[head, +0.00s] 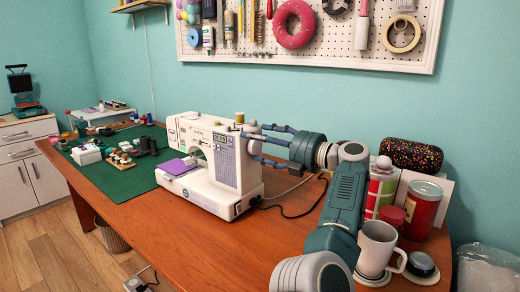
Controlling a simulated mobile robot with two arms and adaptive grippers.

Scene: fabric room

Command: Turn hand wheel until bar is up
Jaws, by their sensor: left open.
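The white sewing machine (204,133) stands on the wooden table, with a purple cloth (172,167) on its bed. Its hand wheel (255,146) is at the right end, partly covered by my gripper. My left gripper (256,142) reaches in from the right, its fingers pointing left. The fingers are spread, one above and one below the wheel; I cannot tell whether they touch it. The needle bar is too small to make out, so its height cannot be told. My right gripper is not in view.
The green mat (115,178) holds small items. The table's front middle (170,235) is clear.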

